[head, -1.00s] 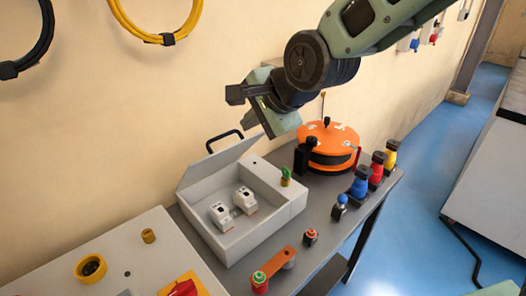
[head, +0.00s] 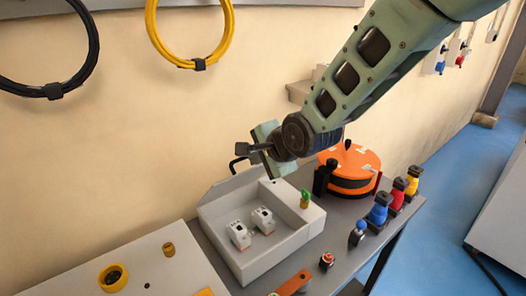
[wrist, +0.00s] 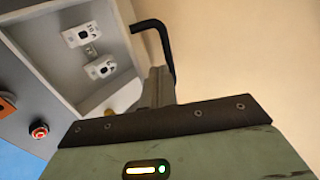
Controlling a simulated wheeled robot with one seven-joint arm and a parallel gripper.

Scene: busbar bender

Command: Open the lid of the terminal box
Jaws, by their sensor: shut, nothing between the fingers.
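The terminal box is a light grey open-topped box (head: 285,244) on the grey bench. Two white breakers (head: 262,220) sit inside it, and they also show in the wrist view (wrist: 80,36). Its lid (head: 232,187) stands raised along the wall side, tilted back. The lid's black bent handle (head: 236,162) sticks up at its far edge and shows large in the wrist view (wrist: 160,35). My gripper (head: 252,148) is shut and empty, just above and beside the handle. In the wrist view the fingers (wrist: 159,86) overlap the handle's lower end; I cannot tell whether they touch.
An orange reel (head: 350,165) stands behind the box to the right. Blue, red and yellow connectors (head: 397,192) line the bench's right side. Cable coils (head: 200,30) hang on the wall above.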

